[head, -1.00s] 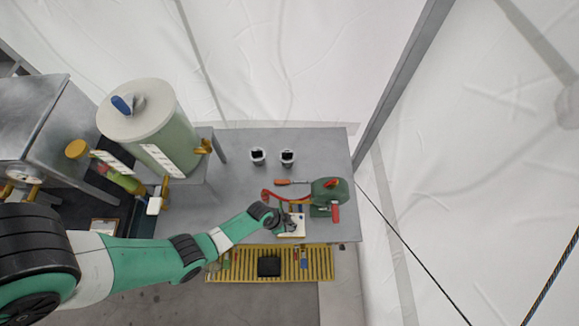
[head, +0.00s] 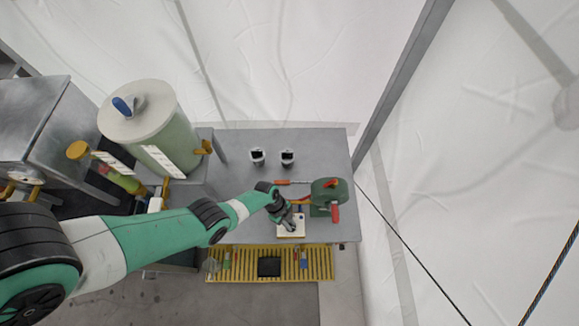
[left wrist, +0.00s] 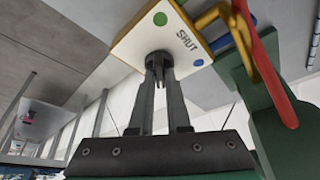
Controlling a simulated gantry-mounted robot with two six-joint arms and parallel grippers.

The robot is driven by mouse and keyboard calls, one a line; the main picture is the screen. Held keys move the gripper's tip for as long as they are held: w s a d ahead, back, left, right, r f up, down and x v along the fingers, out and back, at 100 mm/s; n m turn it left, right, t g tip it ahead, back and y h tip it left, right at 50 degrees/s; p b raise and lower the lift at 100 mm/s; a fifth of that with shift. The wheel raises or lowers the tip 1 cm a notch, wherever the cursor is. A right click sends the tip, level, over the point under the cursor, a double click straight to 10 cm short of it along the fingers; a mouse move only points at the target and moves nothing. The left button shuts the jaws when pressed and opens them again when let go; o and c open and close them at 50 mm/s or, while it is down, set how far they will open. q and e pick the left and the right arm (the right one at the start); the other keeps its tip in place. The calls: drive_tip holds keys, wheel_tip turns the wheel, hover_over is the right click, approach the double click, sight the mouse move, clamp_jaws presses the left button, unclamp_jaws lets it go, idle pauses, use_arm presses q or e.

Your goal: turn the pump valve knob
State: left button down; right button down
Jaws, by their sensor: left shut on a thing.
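The white valve plate (head: 298,233) sits near the front edge of the grey table, left of the green pump (head: 322,191). In the left wrist view the plate (left wrist: 133,45) shows a green dot, a blue dot and the word SHUT. The dark pump valve knob (left wrist: 158,57) is at the plate's middle, mostly hidden between the fingertips. My left gripper (head: 290,226) is over the plate and shut on the knob; its two fingers also show in the left wrist view (left wrist: 160,70). My right gripper is not in view.
A screwdriver (head: 290,182) and two dark-topped cups (head: 257,155) are farther back. A yellow slatted rack (head: 300,264) is in front. The table's left middle is clear.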

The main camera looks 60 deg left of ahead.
use_arm(q)
drive_tip(key=shift+m, duration=0.4)
drive_tip(key=c, duration=0.9)
unclamp_jaws()
drive_tip(key=p+v, duration=1.1)
drive_tip(key=shift+w+a+r, duration=0.15)
drive_tip(key=shift+a+r, duration=0.05)
drive_tip(key=shift+r, duration=0.15)
